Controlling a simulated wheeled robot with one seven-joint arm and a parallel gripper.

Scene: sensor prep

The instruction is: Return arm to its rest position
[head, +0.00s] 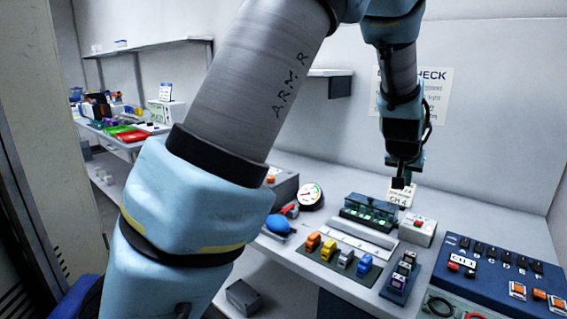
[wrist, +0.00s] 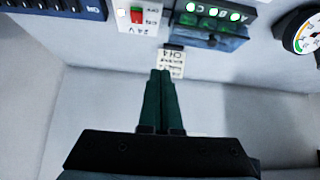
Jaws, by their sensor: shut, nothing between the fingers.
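A small card marked CH4 (head: 402,195) shows just below the fingertips in the head view, and beyond the tips in the wrist view (wrist: 171,62). I cannot tell whether the tips touch it. My arm crosses the head view from the lower left to the top and hides part of the bench.
The bench holds a white box with a red switch (head: 417,230), a module with green lights (head: 369,212), a round gauge (head: 311,196), several coloured plugs on a tray (head: 338,258) and a blue panel (head: 490,268). The white back wall stands close behind my gripper.

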